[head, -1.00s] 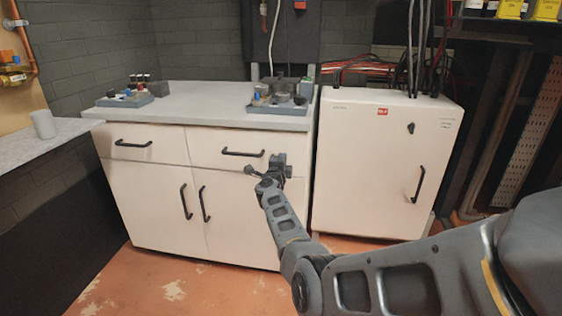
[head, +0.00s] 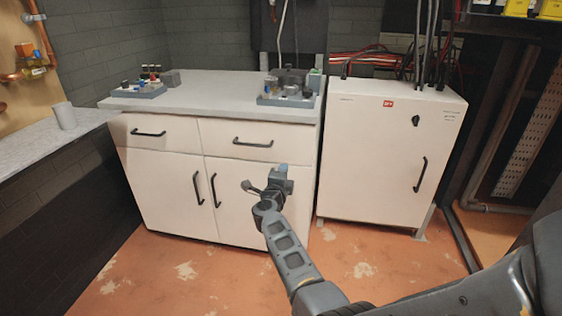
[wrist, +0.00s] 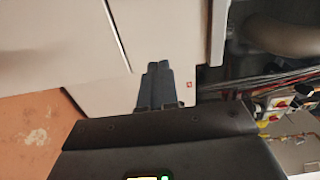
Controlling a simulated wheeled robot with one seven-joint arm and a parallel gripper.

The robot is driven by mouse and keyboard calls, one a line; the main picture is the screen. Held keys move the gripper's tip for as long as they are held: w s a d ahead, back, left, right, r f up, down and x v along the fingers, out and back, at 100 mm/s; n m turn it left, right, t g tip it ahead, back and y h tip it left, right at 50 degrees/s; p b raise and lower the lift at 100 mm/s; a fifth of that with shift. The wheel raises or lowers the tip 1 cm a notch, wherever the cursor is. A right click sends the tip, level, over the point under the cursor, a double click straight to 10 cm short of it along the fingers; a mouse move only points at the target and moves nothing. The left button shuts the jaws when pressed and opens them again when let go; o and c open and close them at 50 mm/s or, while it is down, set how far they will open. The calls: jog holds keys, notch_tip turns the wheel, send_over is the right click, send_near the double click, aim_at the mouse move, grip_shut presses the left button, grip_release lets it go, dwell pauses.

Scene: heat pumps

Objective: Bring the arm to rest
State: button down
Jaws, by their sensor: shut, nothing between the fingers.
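My arm reaches in from the lower right of the head view, and my gripper (head: 279,173) is in front of the right door of the white cabinet (head: 180,180). It is below the right drawer handle and looks apart from the cabinet front. In the wrist view my gripper (wrist: 156,84) shows its two dark fingers side by side, shut, with nothing between them. The cabinet's drawers and doors are closed.
A white electrical box (head: 370,165) stands right of the cabinet. Two trays of small parts, the left tray (head: 138,92) and right tray (head: 285,100), sit on the worktop. A grey counter (head: 50,145) is at left. The orange floor (head: 190,275) in front is clear.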

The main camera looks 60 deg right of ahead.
jog(key=shift+s+a, duration=0.1)
jog(key=shift+a, duration=0.1)
jog(key=s+a+r+n+t+y+p, duration=0.2)
jog(key=s+a+n+t+y, duration=0.35)
jog(key=s+a+n, duration=0.65)
jog(key=s+a+r+n+t+y+p, duration=0.2)
jog(key=s+a+n+t+y, duration=0.3)
jog(key=s+a+n, duration=0.7)
jog(key=s+a+r+n+g+y+p, duration=0.1)
jog(key=s+a+r+n+y, duration=0.2)
jog(key=s+a+r, duration=0.3)
jog(key=s+a+r+n+g+y+p, duration=0.1)
jog(key=s+a+r+n+y, duration=0.2)
jog(key=a, duration=1.1)
jog(key=s+r+n, duration=0.2)
jog(key=s+r, duration=0.1)
jog(key=s, duration=0.2)
jog(key=shift+s+r, duration=0.25)
jog(key=shift+s, duration=0.1)
jog(key=shift+w+d+y, duration=0.1)
jog(key=shift+y, duration=0.15)
